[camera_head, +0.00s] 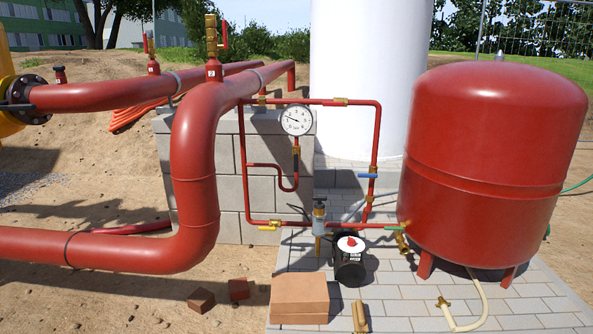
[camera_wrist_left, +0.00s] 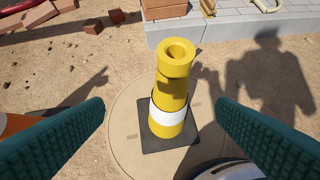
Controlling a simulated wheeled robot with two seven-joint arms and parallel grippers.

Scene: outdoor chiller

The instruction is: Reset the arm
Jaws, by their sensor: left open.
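My left gripper (camera_wrist_left: 160,128) shows in the left wrist view as two dark green fingers, spread wide apart with nothing between them touching. A yellow post with a white band (camera_wrist_left: 175,85) stands upright on the ground, seen between and beyond the fingers. I cannot tell how far the fingers are from it. Neither of my arms or grippers shows in the head view. My right gripper is not in view.
A large red tank (camera_head: 490,165) stands on grey paving (camera_head: 420,300) at the right. Thick red pipes (camera_head: 195,150) cross the left. Bricks (camera_head: 299,293) lie in front. Sandy ground (camera_head: 130,310) is mostly open.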

